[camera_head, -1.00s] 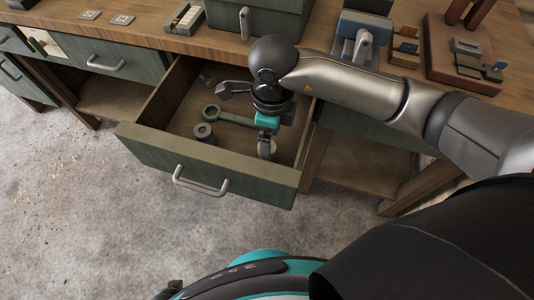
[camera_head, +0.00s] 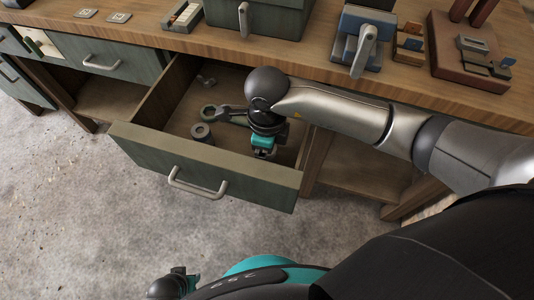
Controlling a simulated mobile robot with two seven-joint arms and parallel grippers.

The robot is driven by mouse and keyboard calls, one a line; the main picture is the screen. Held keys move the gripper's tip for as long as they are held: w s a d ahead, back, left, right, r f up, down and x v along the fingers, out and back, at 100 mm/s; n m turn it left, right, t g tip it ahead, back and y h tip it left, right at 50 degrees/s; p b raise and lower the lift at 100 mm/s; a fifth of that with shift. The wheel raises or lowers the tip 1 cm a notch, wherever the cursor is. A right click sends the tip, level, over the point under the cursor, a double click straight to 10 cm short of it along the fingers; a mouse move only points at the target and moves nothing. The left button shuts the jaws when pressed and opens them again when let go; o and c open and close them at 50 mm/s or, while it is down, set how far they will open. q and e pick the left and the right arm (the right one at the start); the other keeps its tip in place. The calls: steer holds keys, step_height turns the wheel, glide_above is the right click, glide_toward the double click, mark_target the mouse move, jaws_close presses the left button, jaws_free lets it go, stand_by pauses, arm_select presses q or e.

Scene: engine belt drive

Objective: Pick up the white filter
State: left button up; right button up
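The open drawer (camera_head: 215,158) is pulled out below the workbench. My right gripper (camera_head: 263,151) is down inside it, near its front right part, pointing downward. Its fingertips are mostly hidden under the wrist, so I cannot tell whether they are open or shut. I cannot make out the white filter now; the gripper covers the spot where a pale round thing showed earlier. What looks like part of my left gripper (camera_head: 176,284) shows at the bottom edge, away from the drawer, its fingers unclear.
A grey ring (camera_head: 202,132) and a wrench-like metal part (camera_head: 222,113) lie left of my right gripper in the drawer. The drawer's front wall and handle (camera_head: 197,185) stand close by. A green box (camera_head: 262,18) and a blue device (camera_head: 364,38) sit on the bench.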

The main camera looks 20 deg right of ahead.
jaws_close()
stand_by(0.8)
